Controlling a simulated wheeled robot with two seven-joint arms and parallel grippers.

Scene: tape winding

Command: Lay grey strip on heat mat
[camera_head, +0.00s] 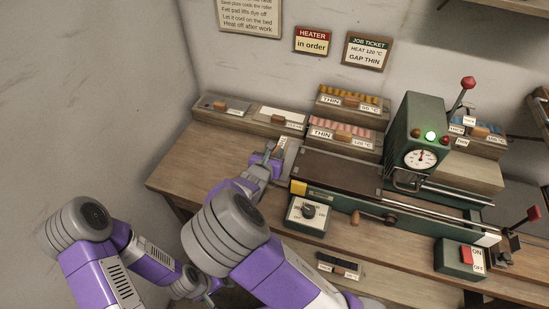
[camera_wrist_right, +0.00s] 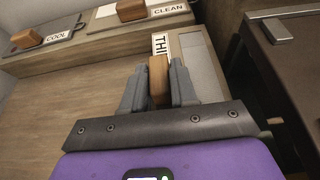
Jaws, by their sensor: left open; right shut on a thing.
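In the right wrist view my right gripper (camera_wrist_right: 159,88) is shut on a brown wooden grip (camera_wrist_right: 158,78). A THIN label and a pale grey strip (camera_wrist_right: 203,62) show just beyond it, apparently one piece with the grip. In the head view the right gripper (camera_head: 270,160) is at the left end of the machine, with the label (camera_head: 283,142) above it. The dark flat bed (camera_head: 335,175), which looks like the heat mat, lies just to its right, also at the right of the wrist view (camera_wrist_right: 291,75). My left gripper (camera_head: 207,299) is low at the bottom, open, partly hidden.
Trays with wooden handles and coloured strips (camera_head: 340,133) stand along the back. The green machine head (camera_head: 418,132) with a lit lamp stands right of the bed. A knob box (camera_head: 308,214) and crank are in front. Bare wooden bench (camera_head: 200,160) lies at left.

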